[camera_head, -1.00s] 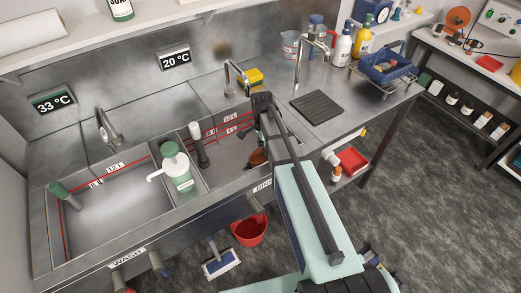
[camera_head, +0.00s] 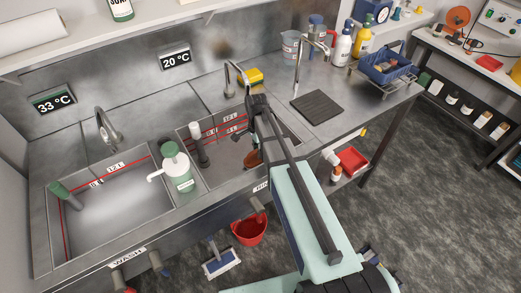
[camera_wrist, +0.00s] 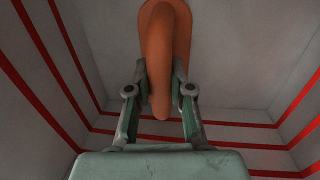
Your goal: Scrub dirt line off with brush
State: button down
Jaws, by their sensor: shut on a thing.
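The brush (camera_wrist: 160,55) shows in the wrist view as a rounded orange-brown piece, with no bristles in sight. My gripper (camera_wrist: 160,95) is shut on it, with a finger on each side. In the head view the brush (camera_head: 251,159) is low inside the right sink (camera_head: 215,172), partly behind my arm. In the wrist view grey sink walls with red level lines (camera_wrist: 65,70) surround the brush. I cannot make out a dirt line apart from these red lines, nor tell whether the brush touches a wall.
A white-and-green pump bottle (camera_head: 178,168) stands by the divider between the sinks. A dark upright tool (camera_head: 199,145) is at the right sink's left side. A tap (camera_head: 232,78) and yellow sponge (camera_head: 250,77) are behind it. A black mat (camera_head: 317,107) lies at right.

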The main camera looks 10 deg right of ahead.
jog(key=shift+s+a+f, duration=0.1)
jog(key=shift+s+a, duration=0.1)
jog(key=shift+a, duration=0.35)
jog(key=shift+s+a, duration=0.2)
jog(key=shift+a, duration=0.3)
jog(key=shift+d, duration=0.1)
jog(key=shift+w+d+r+p, duration=0.1)
jog(key=shift+w+d, duration=0.2)
jog(key=shift+d, duration=0.5)
jog(key=shift+w+d+r+p, duration=0.1)
jog(key=shift+w+d, duration=0.2)
jog(key=shift+d, duration=0.55)
jog(key=shift+w+d+p, duration=0.1)
jog(key=shift+w+d, duration=0.2)
jog(key=shift+d, duration=0.5)
jog(key=shift+s+a+f, duration=0.1)
jog(key=shift+s+a, duration=0.2)
jog(key=shift+a, duration=0.55)
jog(key=shift+s+a, duration=0.25)
jog(key=shift+a, duration=0.6)
jog(key=shift+s+a+f, duration=0.1)
jog(key=shift+s+a, duration=0.2)
jog(key=shift+a, duration=0.55)
